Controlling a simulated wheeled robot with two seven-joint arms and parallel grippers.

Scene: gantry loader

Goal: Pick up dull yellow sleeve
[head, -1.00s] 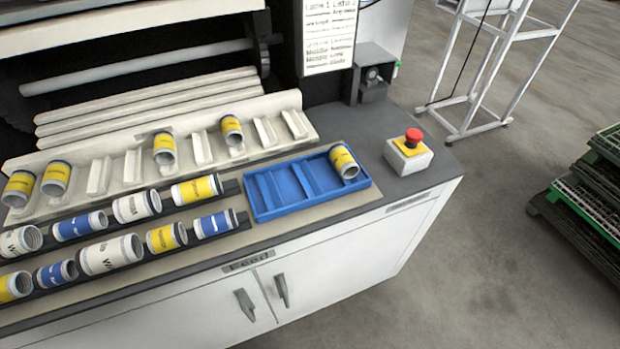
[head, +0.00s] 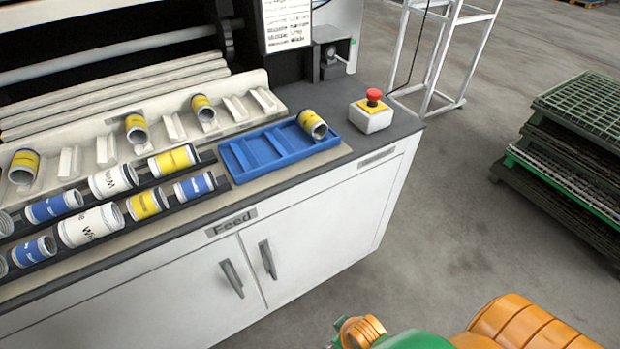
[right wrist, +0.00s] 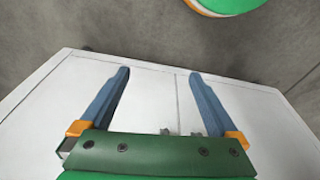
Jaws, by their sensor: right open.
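Several sleeves with yellow bands are in the head view; I cannot tell for sure which is the dull yellow one. One yellow sleeve (head: 312,124) leans at the right end of the blue tray (head: 238,175). Others lie on the pale slotted rack, at its right part (head: 202,107), middle (head: 136,129) and left (head: 23,167). Two more lie in the dark front rails, one in the back rail (head: 173,161) and one in the front rail (head: 147,204). My right gripper (right wrist: 160,76) is open and empty, with white cabinet doors behind its fingers. My left gripper is out of view.
White sleeves (head: 90,227) and blue sleeves (head: 194,187) share the rails. A red-topped stop button box (head: 371,117) stands right of the tray. The cabinet (head: 300,235) has protruding door handles. Dark pallets (head: 570,150) are stacked at right; the floor between is clear.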

